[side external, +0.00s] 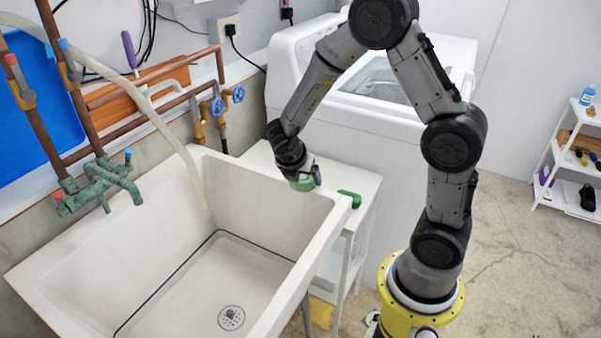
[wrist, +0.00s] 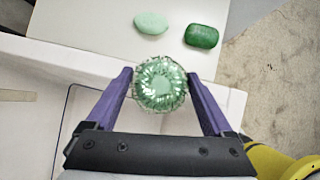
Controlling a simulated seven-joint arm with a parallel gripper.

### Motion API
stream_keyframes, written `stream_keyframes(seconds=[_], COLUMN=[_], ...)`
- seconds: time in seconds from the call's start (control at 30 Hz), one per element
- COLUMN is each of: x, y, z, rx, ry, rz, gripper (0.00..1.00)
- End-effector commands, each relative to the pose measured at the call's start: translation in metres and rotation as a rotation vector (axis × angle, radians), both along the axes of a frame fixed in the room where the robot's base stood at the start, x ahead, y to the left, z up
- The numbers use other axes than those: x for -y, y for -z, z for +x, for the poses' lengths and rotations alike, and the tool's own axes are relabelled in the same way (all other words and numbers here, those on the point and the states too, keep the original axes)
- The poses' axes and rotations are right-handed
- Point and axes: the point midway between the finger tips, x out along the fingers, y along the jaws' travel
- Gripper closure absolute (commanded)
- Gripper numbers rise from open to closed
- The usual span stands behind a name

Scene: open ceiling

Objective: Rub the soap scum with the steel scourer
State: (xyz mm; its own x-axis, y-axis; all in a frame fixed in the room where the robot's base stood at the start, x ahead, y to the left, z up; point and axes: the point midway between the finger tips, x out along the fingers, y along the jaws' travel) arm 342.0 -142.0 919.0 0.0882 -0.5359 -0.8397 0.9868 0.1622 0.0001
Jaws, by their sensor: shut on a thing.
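The steel scourer (wrist: 160,84) is a round, shiny, green-tinted coil. My gripper (wrist: 160,78) is shut on it, with a purple finger on each side. In the side view my gripper (side external: 306,180) holds the scourer (side external: 302,185) above the right rear rim of the white sink (side external: 265,185), beside the small white table. A thin dark line (side external: 172,276) runs around the sink floor; I cannot tell whether it is the soap scum. No other patch of scum is clear.
A pale green oval piece (wrist: 151,22) and a dark green block (wrist: 201,36) lie on the white table (side external: 366,190). The sink's inside is empty around its drain (side external: 231,317). A hose (side external: 160,112) hangs into the sink. A washing machine (side external: 300,75) stands behind.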

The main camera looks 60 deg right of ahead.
Motion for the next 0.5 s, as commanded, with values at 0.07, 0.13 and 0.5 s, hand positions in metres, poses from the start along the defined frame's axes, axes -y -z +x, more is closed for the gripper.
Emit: stream_keyframes(seconds=[0.07,0.13,0.5], x=[0.008,0.014,0.01], y=[0.001,0.001,0.001], z=[-0.001,-0.001,0.0], rx=[-0.001,-0.001,-0.002], ry=[0.003,0.003,-0.005], rz=[0.002,0.001,0.001], gripper=[0.74,0.74,0.75])
